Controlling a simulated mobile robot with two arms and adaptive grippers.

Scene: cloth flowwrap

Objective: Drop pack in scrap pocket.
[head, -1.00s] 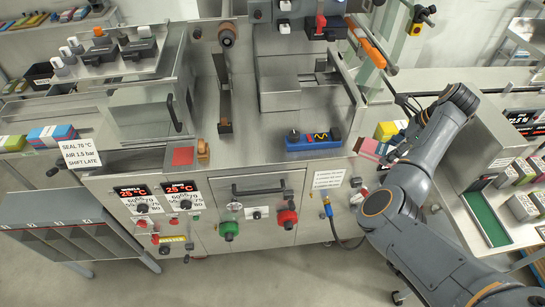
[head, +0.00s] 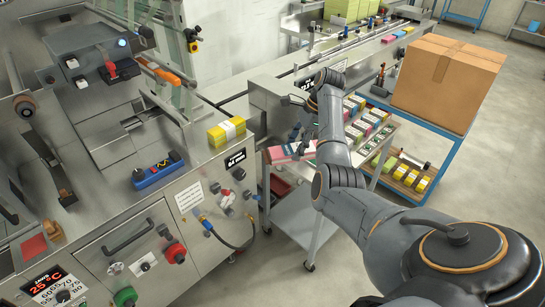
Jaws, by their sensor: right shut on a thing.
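My right gripper (head: 297,146) is shut on a pink and white pack (head: 281,153). It holds the pack above the near left corner of a steel cart, to the right of the machine's front. My own arm hides part of the gripper. A dark red open bin (head: 280,186) shows below the pack at the cart's left side; I cannot tell for certain that it is the scrap pocket. My left gripper is out of view.
The cart's top (head: 369,165) holds rows of coloured packs. A cardboard box (head: 447,80) stands on a blue-framed bench at the right. A hose (head: 232,238) loops from the machine's front.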

